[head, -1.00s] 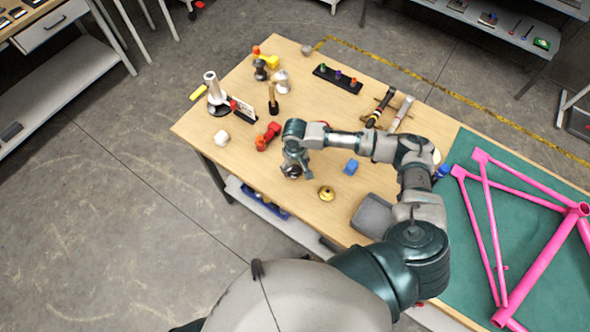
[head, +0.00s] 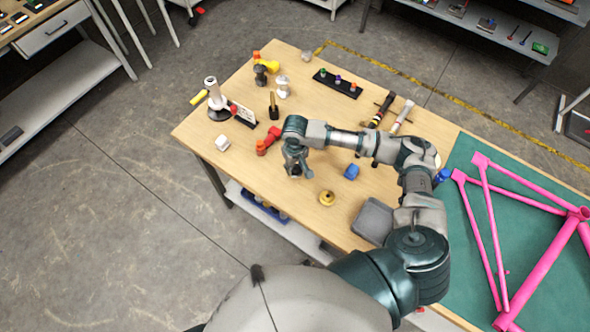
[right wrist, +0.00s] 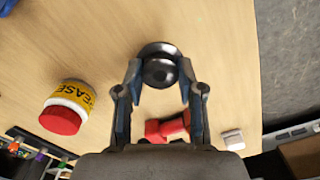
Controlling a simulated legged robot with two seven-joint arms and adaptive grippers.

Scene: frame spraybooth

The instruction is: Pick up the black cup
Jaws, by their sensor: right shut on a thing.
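The black cup (right wrist: 160,72) is round, dark and shiny, seen from above in the right wrist view between my two fingertips. My right gripper (head: 297,170) points down over the near edge of the wooden table (head: 240,180), with its fingers on both sides of the cup. It is shut on the cup. In the head view the gripper hides nearly all of the cup. I cannot tell whether the cup is touching the table. My left gripper is not in view.
A red object (head: 268,140) and a white block (head: 222,142) lie left of the gripper. A brass piece (head: 327,198), a blue block (head: 351,172) and a grey tray (head: 372,220) lie right. A jar labelled grease (right wrist: 68,107) shows in the wrist view. A pink frame (head: 540,270) lies far right.

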